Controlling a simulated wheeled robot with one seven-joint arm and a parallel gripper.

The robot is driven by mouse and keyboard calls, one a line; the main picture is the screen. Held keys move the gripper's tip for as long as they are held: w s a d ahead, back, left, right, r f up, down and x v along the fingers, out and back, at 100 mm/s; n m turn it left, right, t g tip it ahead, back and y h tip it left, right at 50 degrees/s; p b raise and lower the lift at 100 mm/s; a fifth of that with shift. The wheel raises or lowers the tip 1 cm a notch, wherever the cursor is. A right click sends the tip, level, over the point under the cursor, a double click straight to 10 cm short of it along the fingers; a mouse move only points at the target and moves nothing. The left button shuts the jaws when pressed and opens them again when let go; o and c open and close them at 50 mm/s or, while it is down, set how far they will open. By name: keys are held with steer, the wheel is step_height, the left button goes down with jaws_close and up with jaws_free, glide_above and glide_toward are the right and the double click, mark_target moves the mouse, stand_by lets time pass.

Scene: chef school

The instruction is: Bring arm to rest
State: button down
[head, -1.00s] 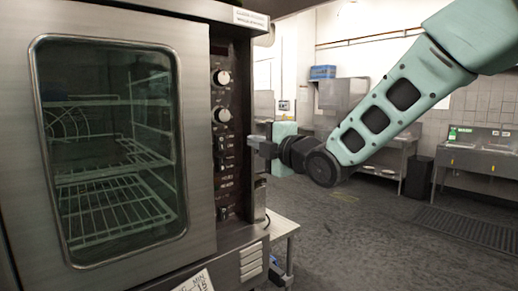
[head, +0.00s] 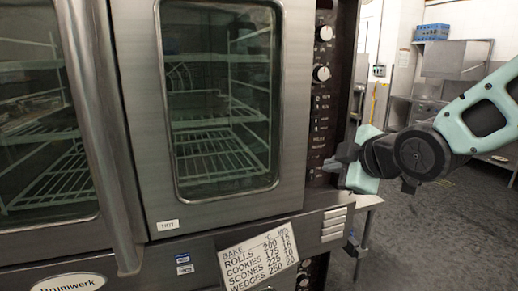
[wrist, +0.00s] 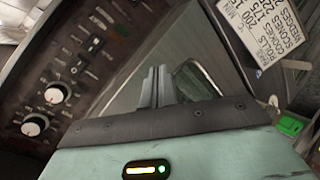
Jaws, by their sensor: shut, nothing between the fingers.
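My gripper (head: 338,165) is in front of the oven's control panel at the right of the head view. The arm reaches in from the right edge of the head view, bent low. Whether the fingertips touch the oven cannot be told.
A steel oven (head: 130,120) with glass doors and a vertical door handle (head: 100,130) fills the left and middle. Its control panel (head: 322,100) has knobs and switches. A baking chart (head: 258,258) hangs below. Open floor (head: 440,235) lies at right, with steel counters behind.

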steer(key=s+a+f+m+g+h, duration=0.1)
steer(key=s+f+m+g, duration=0.3)
steer(key=s, duration=0.9)
steer(key=s+a+f+m+g+h, duration=0.1)
steer(key=s+f+m+g+h, duration=0.2)
steer(key=s+f+g, duration=0.4)
steer(key=s+f+m, duration=0.1)
steer(key=s+f, duration=0.1)
steer(key=s, duration=0.5)
steer(key=shift+s, duration=0.3)
steer(key=shift+a, duration=0.1)
